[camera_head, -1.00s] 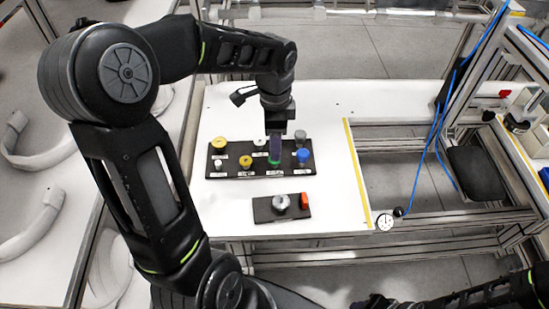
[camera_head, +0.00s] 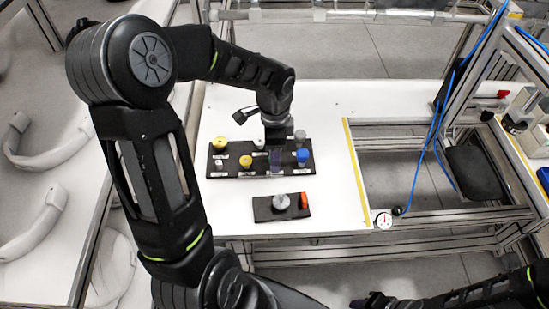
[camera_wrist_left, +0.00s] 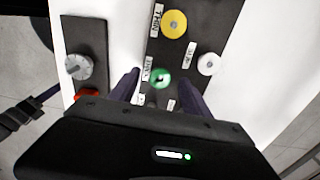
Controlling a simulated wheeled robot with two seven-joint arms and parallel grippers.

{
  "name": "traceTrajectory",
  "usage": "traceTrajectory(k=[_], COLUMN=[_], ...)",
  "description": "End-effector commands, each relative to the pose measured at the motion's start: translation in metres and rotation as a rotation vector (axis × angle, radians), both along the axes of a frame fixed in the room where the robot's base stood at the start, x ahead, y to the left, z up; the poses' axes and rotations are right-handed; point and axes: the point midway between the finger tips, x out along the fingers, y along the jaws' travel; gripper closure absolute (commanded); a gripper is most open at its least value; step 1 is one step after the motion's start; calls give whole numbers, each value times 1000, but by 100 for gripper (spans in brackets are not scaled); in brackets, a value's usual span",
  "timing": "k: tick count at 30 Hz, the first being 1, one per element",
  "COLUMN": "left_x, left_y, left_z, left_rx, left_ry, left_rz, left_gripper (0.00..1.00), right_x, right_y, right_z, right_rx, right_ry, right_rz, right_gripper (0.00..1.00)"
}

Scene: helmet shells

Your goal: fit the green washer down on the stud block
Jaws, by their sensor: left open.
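The green washer (camera_wrist_left: 161,78) lies on the dark tray (camera_wrist_left: 155,45) and shows between my left gripper's fingertips in the left wrist view. My left gripper (camera_head: 275,168) is open, reaching down over the middle of the tray; in the head view it hides the washer. Its two dark fingers also show in the left wrist view (camera_wrist_left: 159,78), apart on either side of the washer. The stud block (camera_head: 262,211) is a dark plate in front of the tray, bearing a silver round stud (camera_head: 281,202) and a red piece (camera_head: 304,200). My right gripper (camera_head: 375,300) is low at right, its jaws unclear.
The tray also holds yellow pieces (camera_head: 220,145), a blue piece (camera_head: 302,155), a grey piece (camera_head: 299,136) and white pieces (camera_wrist_left: 209,64) close around the washer. White table shows clear around both plates. A yellow strip (camera_head: 355,175) marks its right edge.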

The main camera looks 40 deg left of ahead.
Motion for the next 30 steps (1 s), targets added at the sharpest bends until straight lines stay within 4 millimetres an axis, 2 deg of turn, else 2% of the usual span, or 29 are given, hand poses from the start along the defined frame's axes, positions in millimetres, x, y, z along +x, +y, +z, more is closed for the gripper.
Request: traceTrajectory(k=[27, 30], left_x=[0, 0], left_y=[0, 0], left_z=[-5, -5], left_rx=[0, 0], left_ry=[0, 0], left_rz=[0, 0], left_gripper=[44, 52], right_x=[0, 0], right_y=[0, 0], right_z=[-3, -3], right_rx=[0, 0], right_ry=[0, 0], right_rz=[0, 0], right_gripper=[64, 64])
